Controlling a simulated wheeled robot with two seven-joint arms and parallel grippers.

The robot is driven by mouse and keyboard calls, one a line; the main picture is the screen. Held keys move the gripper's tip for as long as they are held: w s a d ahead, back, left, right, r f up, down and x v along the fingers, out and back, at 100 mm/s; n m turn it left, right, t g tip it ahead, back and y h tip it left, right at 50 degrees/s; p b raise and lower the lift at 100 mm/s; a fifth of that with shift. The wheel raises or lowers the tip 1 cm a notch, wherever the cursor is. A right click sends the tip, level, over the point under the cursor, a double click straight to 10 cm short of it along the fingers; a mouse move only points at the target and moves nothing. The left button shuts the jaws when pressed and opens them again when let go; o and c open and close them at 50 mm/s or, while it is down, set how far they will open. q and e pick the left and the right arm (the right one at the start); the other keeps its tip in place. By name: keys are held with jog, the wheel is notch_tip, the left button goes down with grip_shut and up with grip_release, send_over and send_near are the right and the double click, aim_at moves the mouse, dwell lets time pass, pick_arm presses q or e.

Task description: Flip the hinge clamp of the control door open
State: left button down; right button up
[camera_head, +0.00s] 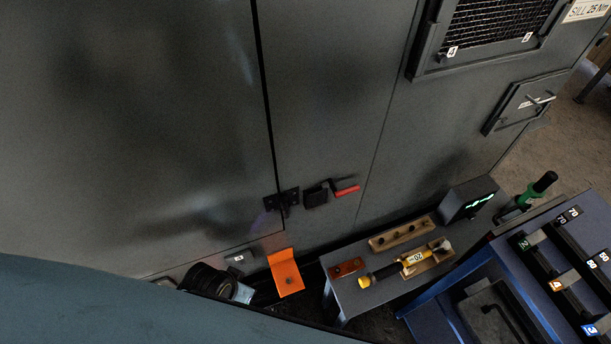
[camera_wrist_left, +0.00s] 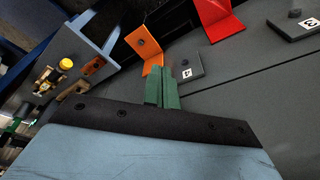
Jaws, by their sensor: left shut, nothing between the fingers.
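A black clamp (camera_head: 316,194) with a red handle (camera_head: 346,190) sits on the dark cabinet front in the head view, just right of a black hinge (camera_head: 283,200) at the door seam. The red handle points right. Which panel is the control door is not marked. My left gripper is in the left wrist view, its green fingers (camera_wrist_left: 162,87) shut and empty beside an orange bracket (camera_wrist_left: 152,50) and a numbered grey block (camera_wrist_left: 185,71). In the head view its wrist (camera_head: 212,281) is low, left of and below the clamp; its fingertips cannot be made out there. My right gripper is not in view.
The orange bracket (camera_head: 285,272) stands low at the cabinet foot. A grey side table (camera_head: 352,303) holds a yellow tool (camera_head: 396,268) and wooden trays. A blue rack (camera_head: 450,311) stands at right. A red bracket (camera_wrist_left: 220,18) shows in the wrist view. The cabinet face around the clamp is clear.

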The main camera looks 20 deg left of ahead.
pick_arm(q)
jog(key=w+d+r+m+t+h+p, duration=0.1)
jog(key=w+d+r, duration=0.15)
jog(key=r, duration=0.65)
jog(key=w+d+r+m+t+p, duration=0.1)
jog(key=w+r, duration=0.2)
jog(key=r, duration=0.6)
jog(key=w+d+r+m+t+h, duration=0.1)
jog(key=w+d+r+m+h, duration=0.1)
jog(key=w+d, duration=0.4)
jog(key=w+d+r+m+t+h, duration=0.1)
jog(key=w+d+r+m+h, duration=0.2)
jog(key=w+d+r+m, duration=0.2)
jog(key=w+d, duration=0.1)
jog(key=w, duration=0.2)
jog(key=shift+w+r+m, duration=0.15)
jog(key=shift+w+m, duration=0.1)
jog(key=shift+m, duration=0.15)
jog(key=shift+d, duration=0.1)
jog(key=b, duration=0.1)
send_near(357, 187)
jog(key=w+d, duration=0.2)
jog(key=d, duration=0.1)
jog(key=f, duration=0.2)
jog(key=w+f, duration=0.1)
jog(key=f, duration=0.1)
jog(key=shift+a+b, duration=0.15)
jog(key=shift+b, duration=0.2)
